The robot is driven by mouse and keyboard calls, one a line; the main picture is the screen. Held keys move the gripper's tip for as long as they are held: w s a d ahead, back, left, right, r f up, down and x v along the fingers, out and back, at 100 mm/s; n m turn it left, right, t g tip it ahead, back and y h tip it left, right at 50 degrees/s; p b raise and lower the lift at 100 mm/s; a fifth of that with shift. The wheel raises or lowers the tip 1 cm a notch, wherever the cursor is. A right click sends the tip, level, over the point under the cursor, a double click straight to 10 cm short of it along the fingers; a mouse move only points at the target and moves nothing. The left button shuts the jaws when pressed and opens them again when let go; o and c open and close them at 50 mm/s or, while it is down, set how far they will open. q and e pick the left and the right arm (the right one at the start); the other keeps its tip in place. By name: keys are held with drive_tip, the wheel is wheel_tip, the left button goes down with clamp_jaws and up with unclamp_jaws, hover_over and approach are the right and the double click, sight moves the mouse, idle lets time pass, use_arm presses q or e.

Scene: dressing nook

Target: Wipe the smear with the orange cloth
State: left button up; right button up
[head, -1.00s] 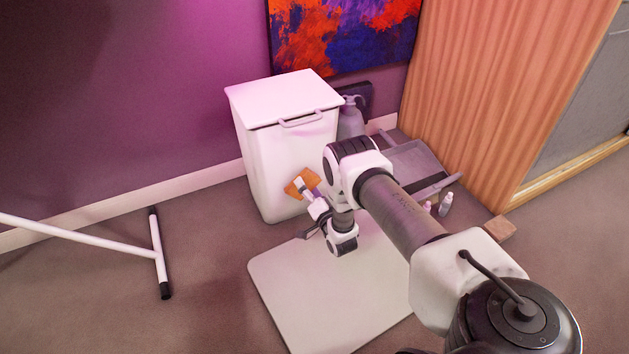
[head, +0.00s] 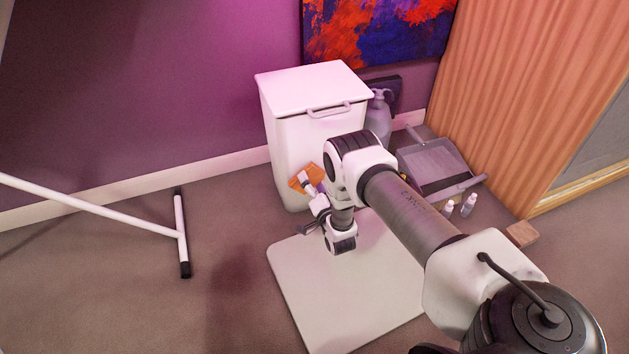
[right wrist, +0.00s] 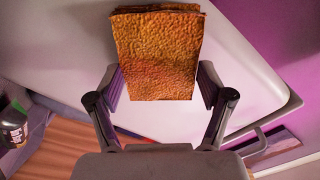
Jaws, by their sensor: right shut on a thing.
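The orange cloth (head: 312,172) is a small folded pad in front of the lower part of the white bin's front face (head: 290,135), near its left edge. My right gripper (head: 307,185) is shut on it. In the right wrist view the cloth (right wrist: 157,58) sits between the two fingers, with the pale bin surface (right wrist: 260,75) behind it. I cannot tell whether the cloth touches the bin. I see no smear; the cloth, gripper and arm cover part of the bin's front. My left gripper is not in view.
A pale mat (head: 335,300) lies on the floor below my right arm. A white rack leg (head: 181,235) stands at left, with open floor between.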

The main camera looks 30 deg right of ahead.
sight(322, 176)
drive_tip(key=shift+s+d, duration=1.35)
drive_tip(key=shift+d, duration=4.35)
drive_tip(key=shift+w+a+r, duration=0.1)
drive_tip(key=shift+w+a, duration=0.2)
drive_tip(key=shift+a, duration=1)
drive_tip(key=shift+w+a+f, duration=0.1)
drive_tip(key=shift+w+a, duration=0.2)
drive_tip(key=shift+a, duration=1)
drive_tip(key=shift+w+a+r, duration=0.1)
drive_tip(key=shift+w+a, duration=0.2)
drive_tip(key=shift+a, duration=1)
drive_tip(key=shift+w+a, duration=0.3)
drive_tip(key=shift+a, duration=0.6)
drive_tip(key=shift+w+a, duration=0.25)
drive_tip(key=shift+a, duration=0.6)
